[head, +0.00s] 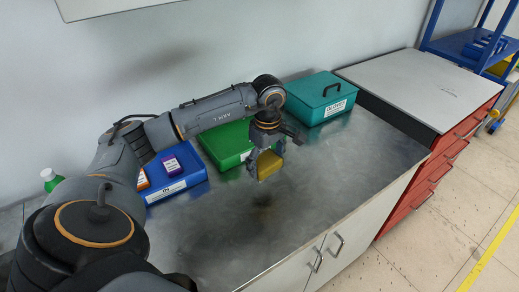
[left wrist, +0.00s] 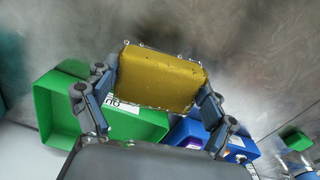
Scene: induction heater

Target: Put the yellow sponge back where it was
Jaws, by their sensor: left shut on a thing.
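The yellow sponge (head: 269,166) is between the fingers of my left gripper (head: 267,160), which is shut on it. The gripper points down and holds the sponge by the front right of the green bin (head: 223,146), seemingly above the metal worktop (head: 330,160). In the left wrist view the sponge (left wrist: 160,78) sits between both fingers of the left gripper (left wrist: 158,84), with its broad face showing. The green bin (left wrist: 50,108) is beyond it there, open, with a white label partly hidden. My right gripper is not in view.
A blue bin (head: 185,183) labelled "IN" holds a purple item (head: 171,164) and an orange item. A teal box (head: 322,98) with a black handle stands at the back right. The worktop's front and right are clear.

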